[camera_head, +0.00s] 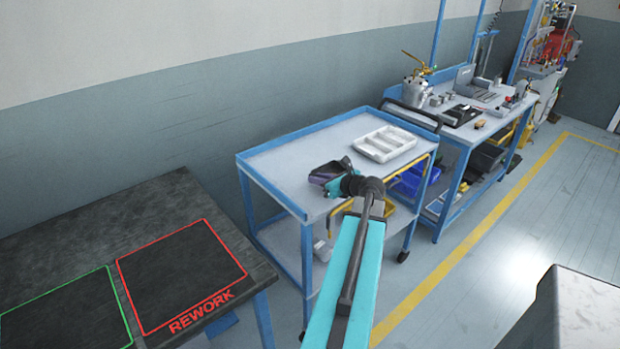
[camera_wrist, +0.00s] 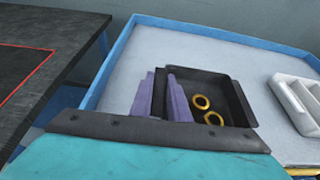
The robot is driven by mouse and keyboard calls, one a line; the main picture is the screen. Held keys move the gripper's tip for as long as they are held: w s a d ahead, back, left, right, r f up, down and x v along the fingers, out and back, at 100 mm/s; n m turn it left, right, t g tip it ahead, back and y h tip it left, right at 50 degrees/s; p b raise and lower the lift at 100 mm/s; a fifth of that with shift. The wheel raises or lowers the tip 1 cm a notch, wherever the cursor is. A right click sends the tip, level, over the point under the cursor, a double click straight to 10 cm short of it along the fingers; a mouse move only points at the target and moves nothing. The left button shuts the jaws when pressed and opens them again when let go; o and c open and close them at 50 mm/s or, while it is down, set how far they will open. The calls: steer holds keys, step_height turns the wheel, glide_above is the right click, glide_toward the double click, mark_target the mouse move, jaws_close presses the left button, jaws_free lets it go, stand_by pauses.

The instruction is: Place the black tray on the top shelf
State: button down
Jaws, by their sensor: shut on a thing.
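The black tray (camera_wrist: 238,92) is in my gripper (camera_wrist: 170,96), with yellow rings (camera_wrist: 200,102) inside it. The purple fingers are shut on its left wall in the wrist view. The pale shelf (camera_wrist: 140,50) also shows around the tray in the wrist view. I cannot tell whether the tray touches the shelf or hangs just above it. My wrist hides part of the tray.
A white compartment tray (camera_head: 384,144) sits on the shelf to the right. Blue raised edges (camera_head: 275,192) border the shelf. A dark table with a red REWORK outline (camera_head: 180,275) stands at left. A cluttered workbench (camera_head: 465,110) is behind right. The shelf's back left is clear.

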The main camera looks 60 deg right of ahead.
mark_target(312, 171)
steer(key=shift+w+d+f+p, duration=0.1)
steer(key=shift+w+d+p, duration=0.1)
steer(key=shift+w+d, duration=0.45)
steer(key=shift+w+d+f+p, duration=0.15)
steer(key=shift+w+d, duration=0.15)
steer(key=shift+w, duration=0.55)
steer(key=shift+w+d+r+p, duration=0.1)
steer(key=shift+w+d+p, duration=0.1)
steer(key=shift+w+d, duration=0.45)
steer(key=shift+w+a, duration=0.1)
steer(key=shift+w, duration=0.05)
steer(key=shift+w+d+f, duration=0.1)
steer(key=shift+w+d, duration=0.25)
steer(key=shift+w, duration=0.15)
steer(key=shift+f+p, duration=0.75)
steer(key=shift+f, duration=1.05)
steer(key=c, duration=1.7)
jaws_free()
steer(key=shift+f, duration=0.1)
steer(key=shift+s, duration=0.1)
steer(key=shift+b+v, duration=1.3)
steer(key=shift+v, duration=4.7)
